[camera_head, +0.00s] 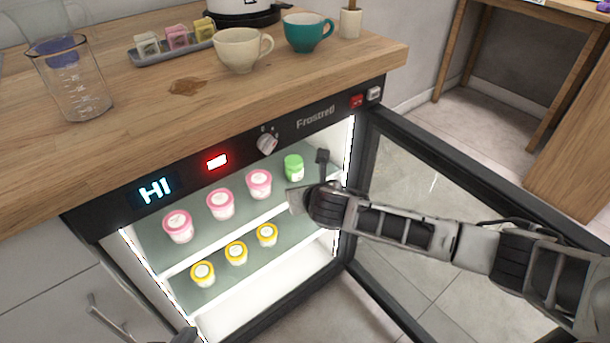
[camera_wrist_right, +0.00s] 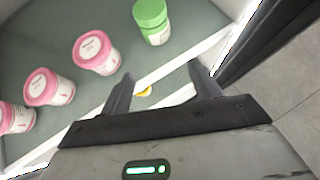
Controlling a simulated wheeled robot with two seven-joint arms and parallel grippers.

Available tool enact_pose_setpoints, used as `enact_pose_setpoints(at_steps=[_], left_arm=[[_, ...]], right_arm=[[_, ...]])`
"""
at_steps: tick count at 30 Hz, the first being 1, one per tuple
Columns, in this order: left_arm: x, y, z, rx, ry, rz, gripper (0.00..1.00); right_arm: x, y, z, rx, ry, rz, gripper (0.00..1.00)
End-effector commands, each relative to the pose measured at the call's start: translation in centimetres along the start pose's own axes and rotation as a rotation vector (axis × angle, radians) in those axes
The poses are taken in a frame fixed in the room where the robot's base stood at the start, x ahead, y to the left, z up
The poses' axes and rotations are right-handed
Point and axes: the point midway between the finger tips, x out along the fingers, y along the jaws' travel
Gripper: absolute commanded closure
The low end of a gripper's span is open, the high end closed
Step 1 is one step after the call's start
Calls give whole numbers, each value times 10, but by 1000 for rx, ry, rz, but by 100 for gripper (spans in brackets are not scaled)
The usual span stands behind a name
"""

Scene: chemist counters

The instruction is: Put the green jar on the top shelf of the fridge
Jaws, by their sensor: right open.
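The green jar (camera_head: 294,168), white with a green lid, stands upright at the right end of the fridge's top shelf (camera_head: 241,220). In the right wrist view, the jar (camera_wrist_right: 152,22) is beyond my fingertips and untouched. My right gripper (camera_head: 308,178) is at the fridge opening, close to the jar. Its two fingers (camera_wrist_right: 163,80) are spread with no jar between them. The fridge (camera_head: 97,218) is open and lit inside.
Several pink-lidded jars (camera_head: 221,204) stand left of the green jar. Yellow-lidded jars (camera_head: 236,253) stand on the shelf below. The open glass door (camera_head: 416,165) is right of the opening, behind my right arm. The counter (camera_head: 140,115) above carries a beaker (camera_head: 77,88) and cups (camera_head: 240,50).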

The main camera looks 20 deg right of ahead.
Motion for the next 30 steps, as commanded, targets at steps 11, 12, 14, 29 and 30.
enact_pose_setpoints(at_steps=[11, 12, 14, 29, 30], left_arm=[[-6, -1, -8, 3, 22, -9, 100], [-6, -1, -8, 3, 22, -9, 100], [-6, -1, -8, 3, 22, -9, 100], [-7, -1, -8, 2, 21, -8, 100], [-7, -1, -8, 2, 21, -8, 100]], right_arm=[[-18, 32, -37, 240, 64, 87, 38], [-29, 48, -52, 382, 102, 126, 38], [-50, 72, -76, 653, 176, 184, 38], [-199, 63, -143, 2894, 582, 41, 38], [-202, 58, -144, 2952, 579, 29, 38]])
